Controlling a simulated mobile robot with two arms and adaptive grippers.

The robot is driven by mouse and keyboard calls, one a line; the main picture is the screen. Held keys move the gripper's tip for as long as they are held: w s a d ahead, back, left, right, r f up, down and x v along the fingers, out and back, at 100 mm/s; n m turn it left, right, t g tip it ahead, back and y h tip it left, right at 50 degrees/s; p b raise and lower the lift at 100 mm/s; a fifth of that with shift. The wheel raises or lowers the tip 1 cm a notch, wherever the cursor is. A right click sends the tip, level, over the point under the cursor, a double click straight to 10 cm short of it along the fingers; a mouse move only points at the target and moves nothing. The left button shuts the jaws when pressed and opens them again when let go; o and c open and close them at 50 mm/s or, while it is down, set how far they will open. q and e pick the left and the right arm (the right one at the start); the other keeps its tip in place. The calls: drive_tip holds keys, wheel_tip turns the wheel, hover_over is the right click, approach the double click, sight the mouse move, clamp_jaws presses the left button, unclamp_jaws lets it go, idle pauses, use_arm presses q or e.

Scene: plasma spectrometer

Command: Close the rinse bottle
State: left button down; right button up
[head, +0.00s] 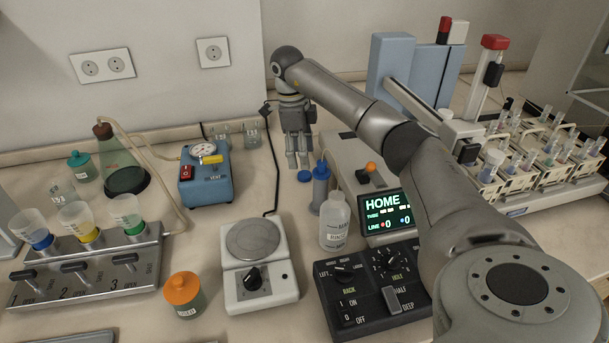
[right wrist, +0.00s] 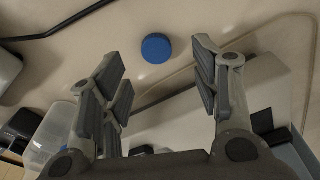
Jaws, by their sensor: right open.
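The white rinse bottle (head: 335,224) stands upright in the middle of the bench; what closes its top, if anything, is not clear. A round blue cap (head: 304,176) lies flat on the bench behind it, and also shows in the right wrist view (right wrist: 156,48). A blue container (head: 320,188) with a thin tube stands just behind the bottle. My right gripper (head: 297,164) points down close to the cap. In the right wrist view its fingers (right wrist: 162,66) are spread and empty, with the cap apart from them, seen through the gap. My left gripper is not in view.
The display unit (head: 388,213) and black control panel (head: 370,287) are right of the bottle. A round-plated device (head: 255,245) is to its left. A blue pump (head: 206,177) and small beakers (head: 252,138) stand farther back. A black cable (right wrist: 60,25) runs near the cap.

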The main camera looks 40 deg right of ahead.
sight(304, 174)
drive_tip(key=shift+s+d+f+p, duration=0.1)
drive_tip(key=shift+s+f+p, duration=0.15)
drive_tip(key=shift+f, duration=1.05)
drive_tip(key=shift+s+f+p, duration=0.15)
drive_tip(key=shift+f+p, duration=0.1)
drive_tip(key=shift+f, duration=1)
drive_tip(key=shift+c, duration=0.2)
drive_tip(key=c, duration=0.7)
